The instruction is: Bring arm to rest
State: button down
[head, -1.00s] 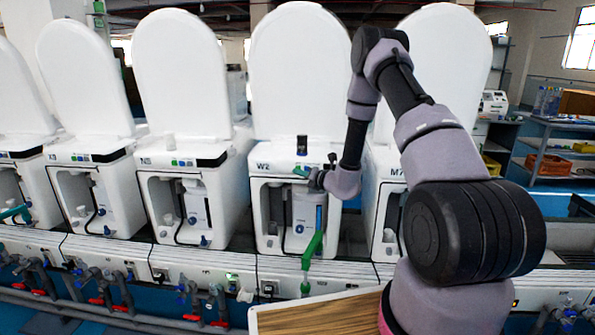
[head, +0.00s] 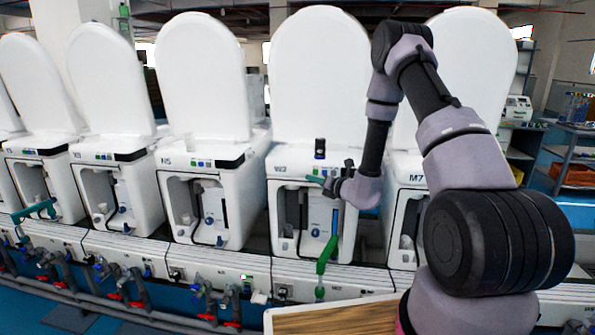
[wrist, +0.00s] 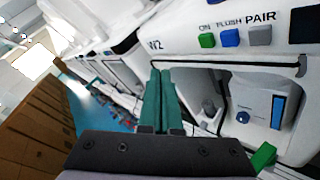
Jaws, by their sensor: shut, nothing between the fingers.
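My arm is raised and bent, with its elbow high in front of the toilet lids in the head view. My gripper (head: 322,181) is in front of the upper panel of the W2 toilet unit (head: 284,168), pointing left. In the wrist view the green fingers of my gripper (wrist: 160,72) lie side by side, shut, with nothing between them. The W2 unit also shows in the wrist view (wrist: 180,38), with its green, blue and grey buttons (wrist: 231,38) to the right of the fingers.
A row of toilet units with raised white lids (head: 203,75) fills the back. A green handle (head: 325,258) hangs below W2. Pipes with red and blue valves (head: 207,300) run along the lower front. A wooden-topped surface (head: 335,318) is at the bottom. Shelves (head: 575,150) stand right.

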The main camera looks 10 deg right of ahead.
jog(key=s+a+r+n+g+y, duration=0.2)
jog(key=a+r+n, duration=0.15)
jog(key=r, duration=0.25)
jog(key=s+a+r+n+g+y, duration=0.1)
jog(key=s+a+r+n+y, duration=0.2)
jog(key=r, duration=0.4)
jog(key=s+a+r+n+g, duration=0.3)
jog(key=s+r+n+g, duration=0.4)
jog(key=s+r+n, duration=0.4)
jog(key=s+d+r+n+g+h, duration=0.1)
jog(key=s+d+r+n+h, duration=0.1)
jog(key=s+n, duration=0.3)
jog(key=s+d+r+n+g+h, duration=0.1)
jog(key=s+d+n+h, duration=0.1)
jog(key=s+n, duration=0.35)
jog(key=s+d+r+n+t+h, duration=0.4)
jog(key=s+d+h, duration=0.3)
jog(key=s+d, duration=0.3)
jog(key=shift+d+r+n+t, duration=0.4)
jog(key=shift+d+n+t, duration=0.1)
jog(key=shift+d, duration=0.45)
jog(key=shift+s, duration=0.1)
